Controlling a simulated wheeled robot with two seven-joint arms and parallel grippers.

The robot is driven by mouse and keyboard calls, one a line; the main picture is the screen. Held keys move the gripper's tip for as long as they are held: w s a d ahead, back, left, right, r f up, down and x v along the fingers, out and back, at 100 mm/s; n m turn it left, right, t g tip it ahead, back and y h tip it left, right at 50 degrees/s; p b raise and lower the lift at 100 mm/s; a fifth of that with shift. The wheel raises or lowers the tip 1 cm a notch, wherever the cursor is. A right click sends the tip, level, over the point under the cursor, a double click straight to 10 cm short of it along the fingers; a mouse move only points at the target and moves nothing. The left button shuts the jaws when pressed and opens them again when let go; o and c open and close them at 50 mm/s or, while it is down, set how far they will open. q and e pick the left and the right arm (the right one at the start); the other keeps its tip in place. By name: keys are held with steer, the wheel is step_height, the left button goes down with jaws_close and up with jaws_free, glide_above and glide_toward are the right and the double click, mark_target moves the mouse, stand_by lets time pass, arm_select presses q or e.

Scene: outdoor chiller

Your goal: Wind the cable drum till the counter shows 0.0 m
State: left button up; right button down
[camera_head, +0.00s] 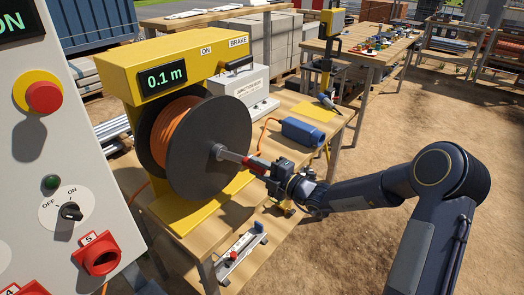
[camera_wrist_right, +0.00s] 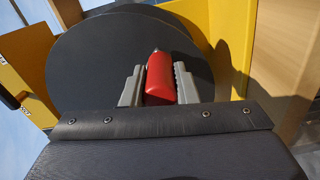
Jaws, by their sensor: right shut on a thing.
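The cable drum (camera_head: 208,140) has dark round flanges with orange cable (camera_head: 172,132) wound between them, in a yellow stand (camera_head: 112,75). The counter (camera_head: 163,77) on the stand reads 0.1 m. A crank with a red handle sticks out from the drum's hub (camera_head: 218,150). My right gripper (camera_head: 257,164) is shut on the red crank handle. In the right wrist view the red handle (camera_wrist_right: 160,78) lies between the two grey fingers, in front of the dark flange (camera_wrist_right: 90,70). My left gripper is not in view.
A white junction box (camera_head: 240,90) and a blue cylinder (camera_head: 303,131) stand on the wooden table behind the drum. A control panel (camera_head: 40,130) with red knobs fills the left.

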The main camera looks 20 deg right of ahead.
steer(key=s+a+f+m+p, duration=0.1)
steer(key=m, duration=0.1)
steer(key=a+m+p, duration=0.1)
steer(key=p, duration=0.1)
steer(key=s+a+f+m+p, duration=0.1)
steer(key=m+p, duration=0.1)
steer(key=shift+s+a+f+m, duration=0.3)
steer(key=shift+s+a, duration=0.05)
steer(key=shift+a, duration=0.05)
steer(key=shift+s+a+f+m+p, duration=0.25)
steer(key=shift+s+a+m+p, duration=0.4)
steer(key=shift+m+p, duration=0.4)
steer(key=shift+s+a+f+m+p, duration=0.2)
steer(key=shift+s+a+m+p, duration=0.2)
steer(key=shift+a+m+p, duration=0.55)
steer(key=shift+d, duration=0.1)
steer(key=c, duration=1.1)
jaws_free()
